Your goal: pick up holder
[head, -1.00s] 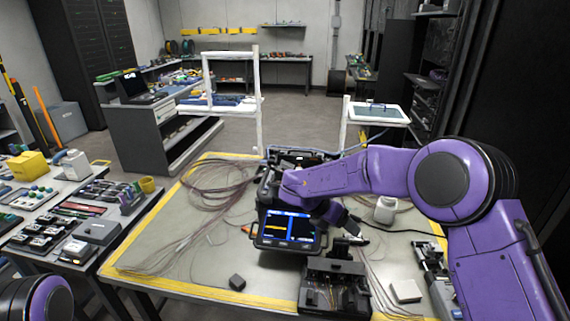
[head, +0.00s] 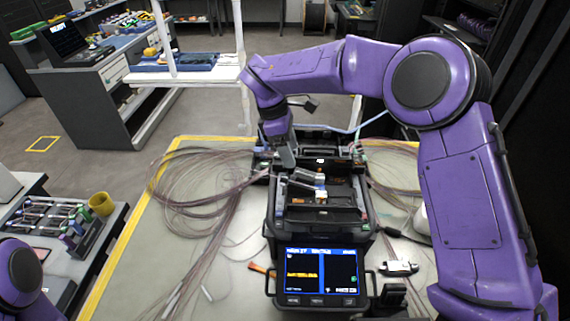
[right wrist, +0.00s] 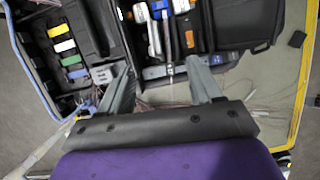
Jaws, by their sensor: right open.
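The fusion splicer (head: 318,232) stands on the table with its lit screen toward me and its top open. Small metal and black parts (head: 312,188) sit in its top; I cannot tell for sure which one is the holder. My right gripper (head: 284,158) points down at the splicer's far left corner, beside the open top. In the right wrist view the two grey fingers (right wrist: 160,88) are spread, with nothing held between them. A grey fitting (right wrist: 172,72) on the splicer lies just beyond the gap. My left gripper is out of view.
A black case (right wrist: 70,50) with white, yellow, green and blue pieces lies beside the splicer. Loose fibre bundles (head: 200,195) spread over the table on the left. A yellow cup (head: 101,203) stands on the side bench.

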